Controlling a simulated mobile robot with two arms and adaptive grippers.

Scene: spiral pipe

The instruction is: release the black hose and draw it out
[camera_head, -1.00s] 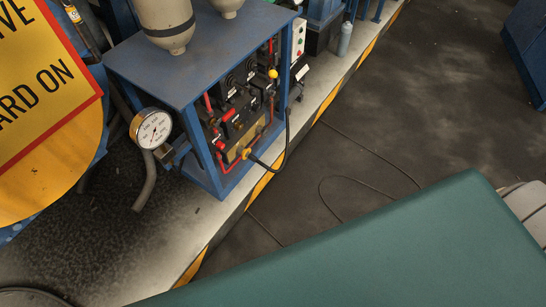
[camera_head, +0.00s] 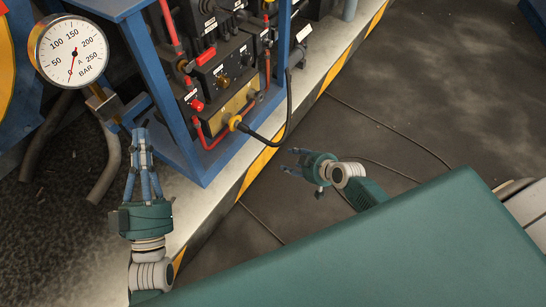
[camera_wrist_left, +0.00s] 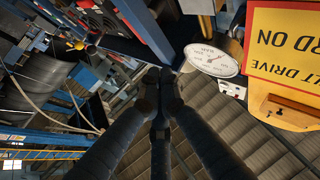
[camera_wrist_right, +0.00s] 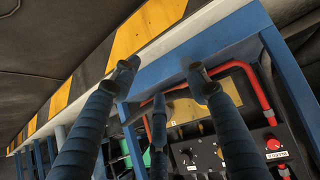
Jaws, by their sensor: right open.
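The black hose (camera_head: 287,114) runs from a yellow-collared fitting (camera_head: 236,123) on the panel's lower front. It loops out to the right and up along the blue frame's right post. My right gripper (camera_head: 291,164) is open and empty, right of and below the hose loop, apart from it. In the right wrist view its fingers (camera_wrist_right: 163,75) are spread before the panel and red pipe. My left gripper (camera_head: 142,132) points up beside the frame's left post, below the pressure gauge (camera_head: 72,51). Its fingertips are together in the left wrist view (camera_wrist_left: 160,76), with nothing seen between them.
The blue frame (camera_head: 172,95) holds black panels with knobs and red pipes (camera_head: 218,142). A yellow-black striped kerb (camera_head: 262,172) runs past it. Thin cables (camera_head: 385,124) lie on the dark floor at right. A green surface (camera_head: 360,250) fills the foreground.

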